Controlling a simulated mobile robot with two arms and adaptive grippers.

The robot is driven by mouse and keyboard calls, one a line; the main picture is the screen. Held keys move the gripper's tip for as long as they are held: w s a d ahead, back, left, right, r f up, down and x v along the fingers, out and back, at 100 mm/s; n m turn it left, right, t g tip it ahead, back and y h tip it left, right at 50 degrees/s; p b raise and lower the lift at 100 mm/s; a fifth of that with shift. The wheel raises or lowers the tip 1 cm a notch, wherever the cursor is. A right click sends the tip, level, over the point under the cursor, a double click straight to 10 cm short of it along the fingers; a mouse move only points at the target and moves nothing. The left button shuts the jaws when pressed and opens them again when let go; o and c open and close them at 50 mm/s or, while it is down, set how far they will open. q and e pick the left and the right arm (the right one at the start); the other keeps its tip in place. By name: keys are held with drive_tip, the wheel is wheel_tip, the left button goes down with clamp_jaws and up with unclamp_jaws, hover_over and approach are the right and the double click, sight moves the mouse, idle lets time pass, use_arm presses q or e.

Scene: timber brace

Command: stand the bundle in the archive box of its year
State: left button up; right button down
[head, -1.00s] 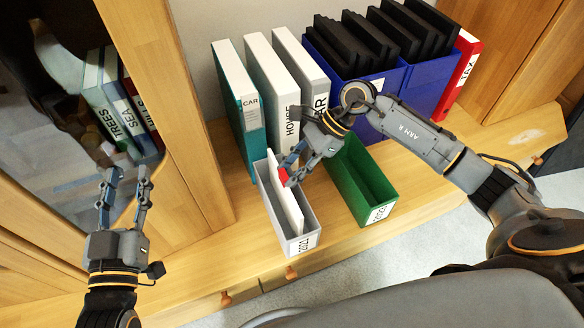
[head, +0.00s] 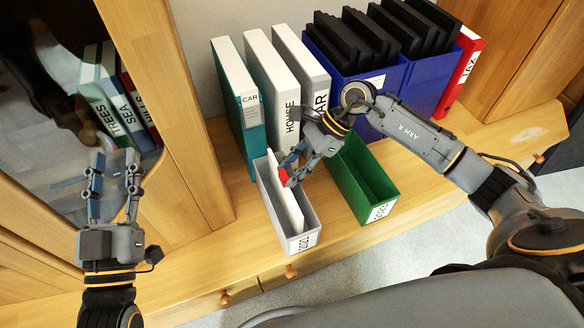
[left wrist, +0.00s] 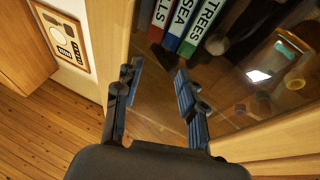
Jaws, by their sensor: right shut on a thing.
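A white bundle (head: 285,197) with a red part at its upper edge stands inside the grey archive box (head: 300,244), whose front label looks like 2022. My right gripper (head: 288,178) is shut on the bundle at the red part. A green archive box (head: 380,212) stands to the right, open and empty, its label too small to read surely. My left gripper (head: 115,163) is open and empty in front of the glass cabinet at the left; its two spread fingers show in the left wrist view (left wrist: 158,95).
Binders marked CAR (head: 238,110) and HOUSE (head: 275,90) stand behind the boxes. Blue holders (head: 430,84) with black folders and a red TAX binder (head: 463,70) stand at the back right. Binders marked TREES (left wrist: 205,22) and SEA are behind glass.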

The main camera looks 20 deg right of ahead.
use_arm(q)
drive_tip(key=shift+s+r+t+h+b, duration=0.2)
drive_tip(key=shift+s+r+t, duration=0.2)
drive_tip(key=shift+r+t, duration=0.35)
drive_tip(key=shift+s+r+t+h+b, duration=0.2)
drive_tip(key=shift+s+r+t, duration=0.25)
drive_tip(key=shift+r, duration=0.45)
use_arm(e)
drive_tip(key=shift+f, duration=0.45)
drive_tip(key=c, duration=0.8)
unclamp_jaws()
drive_tip(key=shift+c, duration=0.2)
drive_tip(key=o, duration=0.5)
drive_tip(key=shift+c, duration=0.2)
use_arm(q)
drive_tip(key=shift+w, duration=0.1)
